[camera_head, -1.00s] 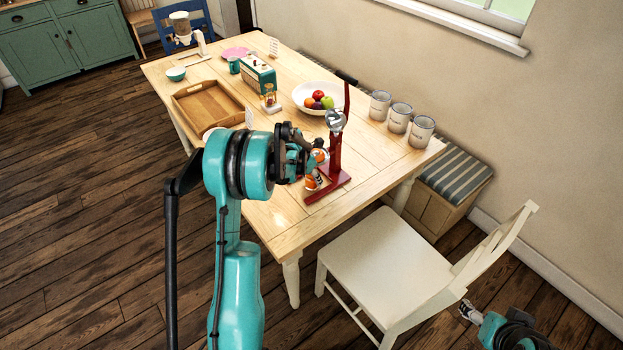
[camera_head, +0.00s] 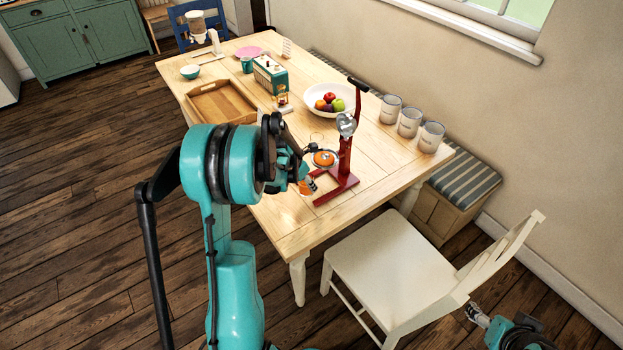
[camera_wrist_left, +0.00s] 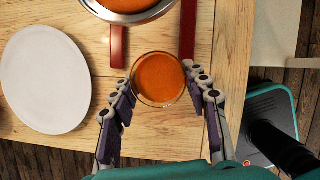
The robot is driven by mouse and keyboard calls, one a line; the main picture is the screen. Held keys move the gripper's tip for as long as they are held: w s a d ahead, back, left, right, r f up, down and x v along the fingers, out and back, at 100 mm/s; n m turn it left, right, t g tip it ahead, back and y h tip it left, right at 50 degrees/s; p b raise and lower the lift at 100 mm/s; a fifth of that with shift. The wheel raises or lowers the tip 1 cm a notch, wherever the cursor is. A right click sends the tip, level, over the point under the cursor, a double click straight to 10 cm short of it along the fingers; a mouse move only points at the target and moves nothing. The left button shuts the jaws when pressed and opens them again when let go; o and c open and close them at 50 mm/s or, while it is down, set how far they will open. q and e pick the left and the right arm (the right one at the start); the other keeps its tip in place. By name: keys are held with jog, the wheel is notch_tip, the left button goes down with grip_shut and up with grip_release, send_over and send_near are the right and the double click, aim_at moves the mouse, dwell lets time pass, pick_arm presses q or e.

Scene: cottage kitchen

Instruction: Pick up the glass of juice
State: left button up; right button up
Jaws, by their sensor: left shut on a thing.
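The glass of juice (camera_wrist_left: 158,78), filled with orange liquid, is between the two fingers of my left gripper (camera_wrist_left: 163,92) in the left wrist view. The fingers are shut on its sides. In the head view the glass (camera_head: 306,187) shows just left of the red juice press (camera_head: 345,165), partly covered by my left gripper (camera_head: 310,170). I cannot tell whether its bottom touches the table. My right gripper (camera_head: 473,312) is low at the bottom right, away from the table, too small to tell its jaws.
An orange-filled round dish (camera_head: 324,158) stands by the press. A white plate (camera_wrist_left: 45,80) lies left of the glass in the wrist view. A fruit bowl (camera_head: 313,98), wooden tray (camera_head: 222,103) and several cans stand farther back on the table. A white chair (camera_head: 390,265) is at the near side.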

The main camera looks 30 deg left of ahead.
pick_arm(q)
jog(key=s+r+p, duration=0.1)
jog(key=s+r, duration=0.2)
jog(key=s, duration=0.3)
jog(key=shift+a, duration=0.45)
jog(key=shift+r, duration=0.1)
dwell(0.3)
